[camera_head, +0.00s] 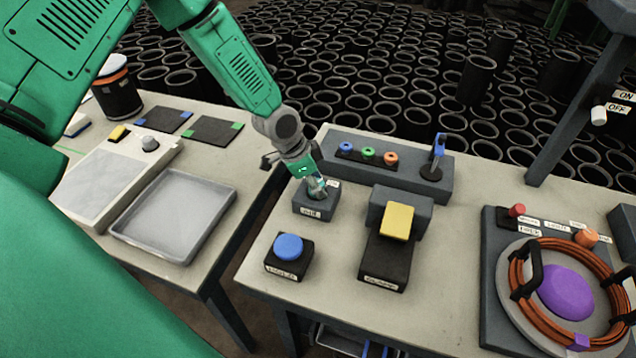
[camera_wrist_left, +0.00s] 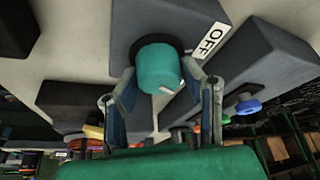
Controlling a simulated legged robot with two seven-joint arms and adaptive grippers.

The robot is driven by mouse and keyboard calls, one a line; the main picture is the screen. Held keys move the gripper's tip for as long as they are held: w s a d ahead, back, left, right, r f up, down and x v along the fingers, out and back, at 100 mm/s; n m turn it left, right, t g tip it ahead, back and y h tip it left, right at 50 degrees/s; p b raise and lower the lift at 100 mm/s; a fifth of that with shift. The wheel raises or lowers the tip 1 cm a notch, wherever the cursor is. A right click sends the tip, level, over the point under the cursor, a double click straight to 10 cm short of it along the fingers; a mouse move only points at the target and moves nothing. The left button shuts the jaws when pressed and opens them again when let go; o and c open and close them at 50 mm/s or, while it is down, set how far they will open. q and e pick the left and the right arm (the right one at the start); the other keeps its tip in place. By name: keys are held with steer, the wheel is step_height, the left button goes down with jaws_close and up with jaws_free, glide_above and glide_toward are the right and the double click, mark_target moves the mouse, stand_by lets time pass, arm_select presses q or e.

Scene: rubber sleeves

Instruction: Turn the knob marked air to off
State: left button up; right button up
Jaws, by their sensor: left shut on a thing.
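The air knob is a teal cylinder on a grey box. It shows in the left wrist view (camera_wrist_left: 159,70), with an OFF label (camera_wrist_left: 211,40) beside it. In the head view the box (camera_head: 316,203) stands on the right table, with a label on its front too small to read surely. My left gripper (camera_head: 317,187) comes down on the knob from above. In the left wrist view its fingers (camera_wrist_left: 158,92) sit on either side of the knob, shut on it. In the head view the gripper hides most of the knob. My right gripper is not in view.
A blue button box (camera_head: 288,246) stands in front of the knob box, and a yellow-topped switch (camera_head: 397,222) to its right. Behind is a grey block with coloured knobs (camera_head: 368,155). A tray (camera_head: 176,212) lies on the left table, across a gap.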

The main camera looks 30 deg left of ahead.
arm_select(q)
steer(key=shift+a+n, duration=0.15)
steer(key=shift+n, duration=0.15)
steer(key=shift+s+n+y+p, duration=0.1)
steer(key=shift+n+y+p, duration=0.3)
steer(key=shift+n, duration=0.6)
steer(key=n+t+y, duration=0.1)
steer(key=n, duration=0.1)
steer(key=shift+n, duration=0.3)
steer(key=n+y, duration=0.1)
steer(key=n, duration=0.2)
steer(key=n+y, duration=0.1)
steer(key=n, duration=0.2)
steer(key=shift+f+n+y, duration=0.1)
steer(key=shift+n+y, duration=0.2)
steer(key=shift+s, duration=0.1)
steer(key=o, duration=1.1)
steer(key=shift+o, duration=0.2)
steer(key=shift+p, duration=0.3)
